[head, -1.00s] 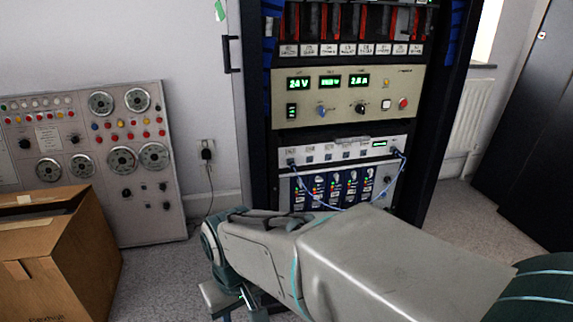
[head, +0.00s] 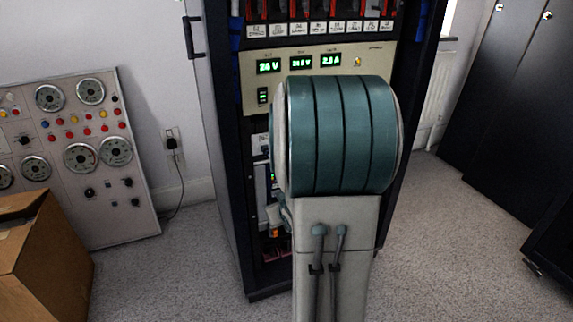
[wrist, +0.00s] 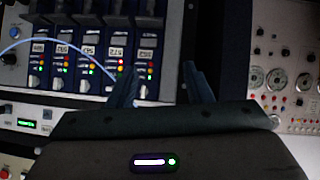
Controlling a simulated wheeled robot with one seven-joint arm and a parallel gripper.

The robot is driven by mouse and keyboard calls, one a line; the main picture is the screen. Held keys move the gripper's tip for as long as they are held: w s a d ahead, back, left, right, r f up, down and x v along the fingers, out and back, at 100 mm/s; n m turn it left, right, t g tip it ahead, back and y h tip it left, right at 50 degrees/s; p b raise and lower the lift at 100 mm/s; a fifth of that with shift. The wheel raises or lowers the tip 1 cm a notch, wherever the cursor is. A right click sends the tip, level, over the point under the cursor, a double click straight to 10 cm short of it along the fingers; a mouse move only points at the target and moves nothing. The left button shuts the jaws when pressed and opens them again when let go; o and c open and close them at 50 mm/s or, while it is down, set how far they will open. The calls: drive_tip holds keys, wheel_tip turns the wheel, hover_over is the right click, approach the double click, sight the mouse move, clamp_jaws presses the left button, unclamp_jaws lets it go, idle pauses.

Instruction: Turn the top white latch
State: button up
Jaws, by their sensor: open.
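In the wrist view, my gripper (wrist: 160,85) is open, its two dark fingers apart with nothing between them. A row of blue modules (wrist: 92,55) with small lights and labels lies beyond and to the left of the fingers. The left finger overlaps the modules at the right end of the row. Small pale tabs (wrist: 83,86) sit at the lower ends of the modules in this view; I cannot tell whether one is the top white latch. In the head view my arm hides most of the modules and my gripper.
The dark rack (head: 220,200) holds a beige power unit (head: 262,85) with green displays. A gauge panel (head: 62,125) leans on the wall at left, near a cardboard box (head: 45,255); the panel also shows in the wrist view (wrist: 290,60).

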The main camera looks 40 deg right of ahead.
drive_tip(key=s+d+r+m+t, duration=0.15)
drive_tip(key=s+d+t, duration=0.25)
drive_tip(key=d+t, duration=0.4)
drive_tip(key=d+b+x, duration=0.1)
drive_tip(key=b+x, duration=0.1)
drive_tip(key=x, duration=1.2)
drive_tip(key=shift+d+f+g+h+b, duration=0.25)
drive_tip(key=shift+d+g+h+b, duration=0.1)
drive_tip(key=shift+d+g+h, duration=0.05)
drive_tip(key=shift+s, duration=0.1)
drive_tip(key=c, duration=1)
